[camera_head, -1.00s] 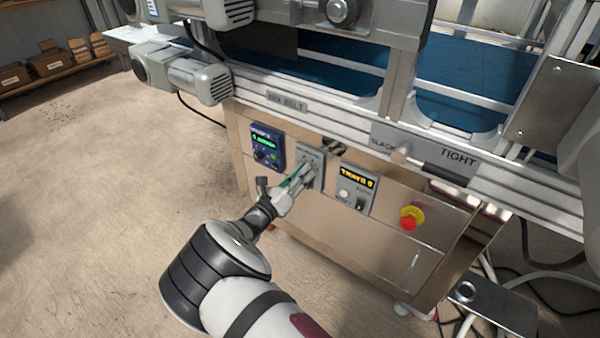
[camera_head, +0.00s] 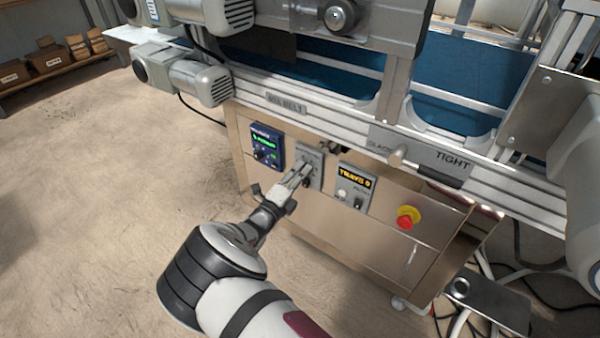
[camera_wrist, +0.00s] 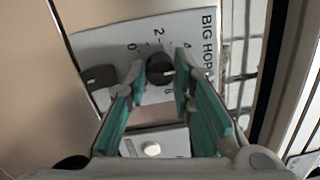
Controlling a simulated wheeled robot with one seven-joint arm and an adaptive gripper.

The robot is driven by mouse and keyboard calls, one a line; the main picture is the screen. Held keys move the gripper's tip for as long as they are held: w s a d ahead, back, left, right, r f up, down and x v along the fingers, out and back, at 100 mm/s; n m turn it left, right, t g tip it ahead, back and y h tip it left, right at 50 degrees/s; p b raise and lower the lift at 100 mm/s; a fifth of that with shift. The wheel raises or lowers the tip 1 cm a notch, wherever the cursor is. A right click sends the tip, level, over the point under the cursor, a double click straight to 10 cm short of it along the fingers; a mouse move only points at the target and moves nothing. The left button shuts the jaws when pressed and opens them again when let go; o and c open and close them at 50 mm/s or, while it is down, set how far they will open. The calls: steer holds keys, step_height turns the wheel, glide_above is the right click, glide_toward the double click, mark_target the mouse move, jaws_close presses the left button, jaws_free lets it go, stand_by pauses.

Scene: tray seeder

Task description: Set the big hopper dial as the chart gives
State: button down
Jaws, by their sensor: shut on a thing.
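The big hopper dial (camera_wrist: 160,68) is a round black knob on a grey plate (camera_wrist: 92,42) marked "BIG HOP…" in the wrist view. Numbers 0, 2 and 4 show around it; others are partly hidden by the fingers. A white mark on the knob points roughly right in that view. My gripper (camera_wrist: 159,73) has its teal-padded fingers on both sides of the dial, shut on it. In the head view, my gripper (camera_head: 303,170) reaches the grey plate (camera_head: 312,155) on the cabinet front and mostly hides the dial. I see no chart.
A second black knob (camera_wrist: 98,77) sits beside the dial. A blue control box (camera_head: 266,147) is left of the plate. A grey box with an amber display (camera_head: 355,186) and a red stop button (camera_head: 405,220) are to its right. A belt lever (camera_head: 397,155) juts out above.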

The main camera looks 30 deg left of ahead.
steer(key=n, duration=0.5)
steer(key=shift+p, duration=0.4)
steer(key=c, duration=1.4)
jaws_free()
steer(key=shift+o, duration=0.2)
steer(key=s, duration=0.7)
steer(key=shift+s, duration=0.2)
steer(key=shift+s+f+g, duration=0.1)
steer(key=shift+g, duration=0.2)
